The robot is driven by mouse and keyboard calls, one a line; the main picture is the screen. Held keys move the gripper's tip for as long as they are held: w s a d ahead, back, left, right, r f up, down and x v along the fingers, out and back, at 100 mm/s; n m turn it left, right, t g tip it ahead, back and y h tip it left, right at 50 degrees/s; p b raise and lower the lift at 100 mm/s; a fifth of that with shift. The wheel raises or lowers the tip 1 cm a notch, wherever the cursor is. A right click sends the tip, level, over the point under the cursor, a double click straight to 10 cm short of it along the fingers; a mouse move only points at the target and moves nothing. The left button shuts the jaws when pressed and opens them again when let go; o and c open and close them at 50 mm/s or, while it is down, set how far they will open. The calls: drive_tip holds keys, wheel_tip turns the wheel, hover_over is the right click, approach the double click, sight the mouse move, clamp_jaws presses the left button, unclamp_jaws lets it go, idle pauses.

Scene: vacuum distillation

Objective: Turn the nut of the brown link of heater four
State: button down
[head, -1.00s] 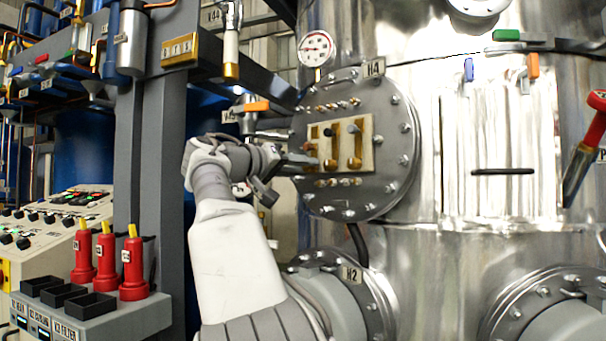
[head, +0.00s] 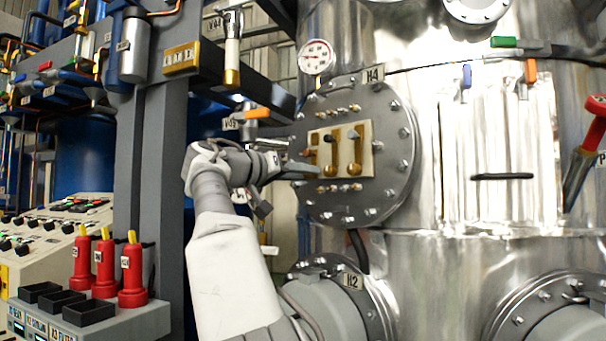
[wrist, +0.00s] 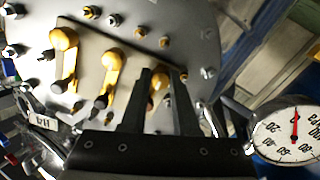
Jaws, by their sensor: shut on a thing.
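The heater four plate (head: 390,180), a round grey flange labelled H4, carries a pale panel (head: 367,127) with brass links. The brown link (head: 310,153) is the leftmost; a dark-tipped and a grey-tipped link stand to its right. My gripper (head: 317,169) reaches in from the left at the lower end of the brown link. In the wrist view my gripper (wrist: 163,75) has its two dark fingers on either side of a brass nut (wrist: 157,84) and is shut on it. The fingers hide part of the nut and link.
Small studs and bolts ring the panel close to the fingers. A pressure gauge (head: 316,57) sits above left, also in the wrist view (wrist: 290,130). An orange-handled valve (head: 252,115) is just above my wrist. Flange H2 (head: 335,290) lies below.

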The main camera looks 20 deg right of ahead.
drive_tip(key=c, duration=0.7)
unclamp_jaws()
drive_tip(key=shift+o, duration=0.2)
drive_tip(key=v, duration=1.7)
drive_tip(key=shift+a+b, duration=0.2)
drive_tip(key=shift+b, duration=0.1)
drive_tip(key=shift+s, duration=0.1)
